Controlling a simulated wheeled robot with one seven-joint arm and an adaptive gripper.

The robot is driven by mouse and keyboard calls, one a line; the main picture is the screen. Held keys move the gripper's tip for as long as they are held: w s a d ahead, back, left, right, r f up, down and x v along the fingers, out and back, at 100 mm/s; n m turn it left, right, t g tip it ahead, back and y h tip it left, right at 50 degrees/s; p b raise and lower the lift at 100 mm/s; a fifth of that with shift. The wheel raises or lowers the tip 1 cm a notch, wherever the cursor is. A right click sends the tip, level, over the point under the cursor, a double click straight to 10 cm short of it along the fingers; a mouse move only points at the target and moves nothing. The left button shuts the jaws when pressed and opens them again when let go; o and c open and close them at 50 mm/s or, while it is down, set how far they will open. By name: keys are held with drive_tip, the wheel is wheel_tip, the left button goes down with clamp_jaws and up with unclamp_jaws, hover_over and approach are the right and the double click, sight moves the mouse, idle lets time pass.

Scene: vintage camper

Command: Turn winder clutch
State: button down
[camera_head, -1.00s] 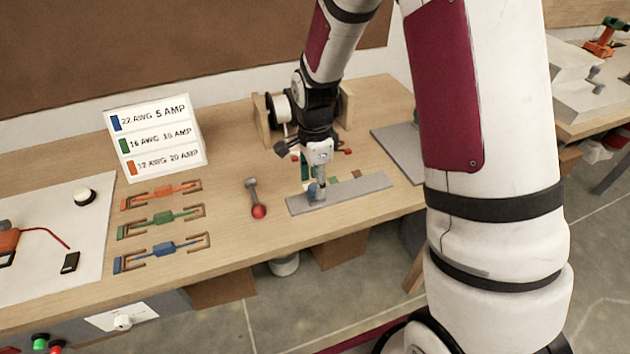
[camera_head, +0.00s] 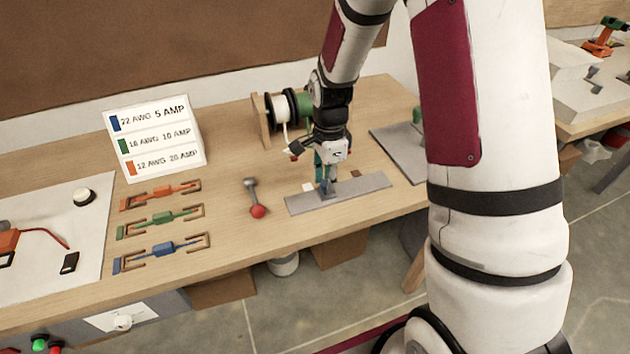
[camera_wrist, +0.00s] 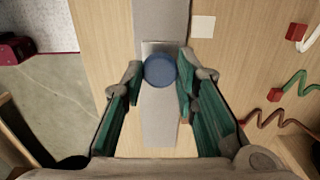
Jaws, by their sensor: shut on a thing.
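A blue round knob (camera_wrist: 160,71) sits over a small metal block on a long grey strip (camera_wrist: 160,125). In the head view the blue piece (camera_head: 325,189) stands on the same grey strip (camera_head: 365,190) near the bench's front edge. My gripper (camera_wrist: 160,78) points down with a green-lined finger on each side of the knob, closed on it. In the head view my gripper (camera_head: 326,178) hides part of the knob. Which part is named the winder clutch is not labelled.
A lever with a red ball (camera_head: 258,211) stands left of the strip. Wire spools (camera_head: 285,108) stand behind my gripper. Coloured wires (camera_wrist: 296,87) with red blocks lie to the right in the wrist view. A wire-gauge sign (camera_head: 155,137) stands at back left.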

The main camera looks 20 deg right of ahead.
hover_over(366, 183)
drive_tip(key=shift+b, duration=0.35)
drive_tip(key=c, duration=1.2)
unclamp_jaws()
drive_tip(key=shift+d, duration=0.1)
drive_tip(key=shift+c, duration=0.2)
drive_tip(key=shift+s, duration=0.1)
drive_tip(key=shift+r, duration=0.15)
wheel_tip(366, 183, up, 12)
